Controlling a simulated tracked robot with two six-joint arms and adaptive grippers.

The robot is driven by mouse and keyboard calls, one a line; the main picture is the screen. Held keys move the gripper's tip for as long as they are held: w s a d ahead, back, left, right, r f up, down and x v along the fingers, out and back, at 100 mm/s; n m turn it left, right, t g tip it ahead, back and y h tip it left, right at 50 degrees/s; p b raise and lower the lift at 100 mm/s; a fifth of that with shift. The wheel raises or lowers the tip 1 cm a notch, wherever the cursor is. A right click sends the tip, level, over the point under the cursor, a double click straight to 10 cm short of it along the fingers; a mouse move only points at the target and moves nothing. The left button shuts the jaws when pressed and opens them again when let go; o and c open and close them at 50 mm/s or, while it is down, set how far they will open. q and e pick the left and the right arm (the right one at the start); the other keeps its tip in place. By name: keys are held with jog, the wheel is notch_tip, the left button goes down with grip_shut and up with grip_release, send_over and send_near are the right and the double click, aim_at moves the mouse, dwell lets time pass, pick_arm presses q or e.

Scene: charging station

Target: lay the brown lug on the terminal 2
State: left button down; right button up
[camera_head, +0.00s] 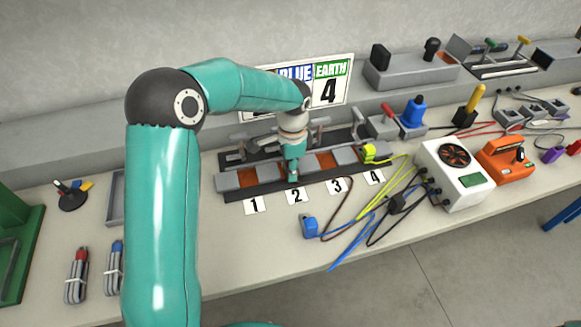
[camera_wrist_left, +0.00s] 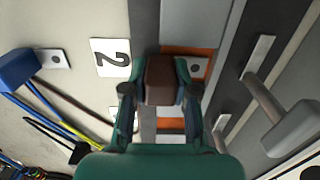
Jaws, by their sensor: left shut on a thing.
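My left gripper (camera_head: 292,174) is over the terminal row, behind the card marked 2 (camera_head: 297,195). In the left wrist view the gripper (camera_wrist_left: 160,88) is shut on the brown lug (camera_wrist_left: 161,78). The lug's grey holed tongue (camera_wrist_left: 196,68) points toward the back of the row and overlaps the orange pad of terminal 2 (camera_wrist_left: 207,52). I cannot tell whether the tongue touches the pad. In the head view the gripper hides the lug and most of that pad. The brown wire (camera_head: 350,195) loops toward the blue lug. My right gripper is in neither view.
A yellow-green lug (camera_head: 370,151) sits at terminal 4. The blue lug (camera_head: 310,227) and black lug (camera_head: 398,203) lie in front with their wires. Grey clamps (camera_wrist_left: 288,125) stand behind the row. A white fan box (camera_head: 455,172) is at the right.

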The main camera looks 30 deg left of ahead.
pick_arm(q)
jog(key=shift+f, duration=0.15)
jog(key=c, duration=0.8)
grip_release()
jog(key=r, duration=1.2)
jog(key=shift+w+d, duration=0.1)
jog(key=shift+w, duration=0.1)
